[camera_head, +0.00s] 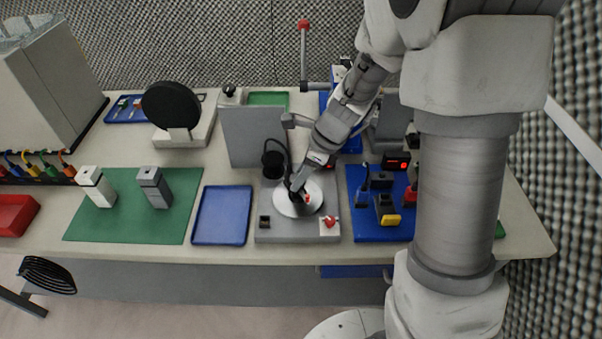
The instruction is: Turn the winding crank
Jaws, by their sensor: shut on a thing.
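A grey station (265,236) stands in the middle of the bench, with a pale round disc (293,210) on its top. My gripper (296,190) reaches down from the upper right to the back part of this disc. It is shut on what appears to be the handle of the winding crank. The fingers mostly hide the handle, so its shape and angle cannot be told. A small red spot shows on the disc just right of the fingers. A red knob (331,222) sits at the station's front right corner.
A blue tray (221,239) lies left of the station. A blue board (372,232) with small parts lies right. A grey upright panel (241,135) stands behind. A red-topped post (304,60) rises near my arm. A green mat (122,215) with two blocks lies farther left.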

